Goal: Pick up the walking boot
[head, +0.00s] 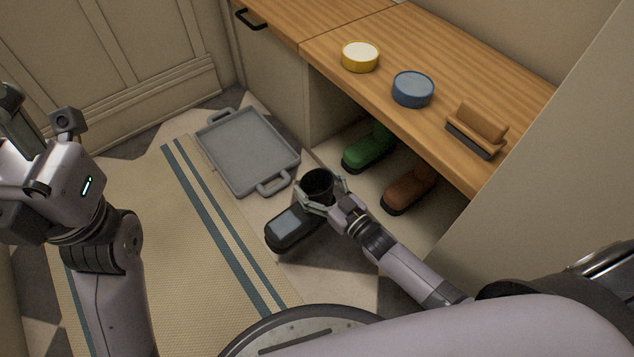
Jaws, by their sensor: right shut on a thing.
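In the head view, a dark grey boot (290,232) with a pale grey panel on its front is at the middle, its toe pointing down and left. My right gripper (318,190) is shut on the boot's upper part, around the shaft near its round opening. Whether the sole touches the floor is hard to tell. My left arm comes in at the left edge, raised over the mat. Its gripper's fingers are not clearly visible.
A grey tray (247,150) lies on the floor behind the boot. A green boot (368,148) and a brown boot (409,190) stand under the wooden bench (455,75). A yellow tin (360,57), blue tin (413,90) and brush (477,130) sit on top. A striped mat (150,220) covers the left floor.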

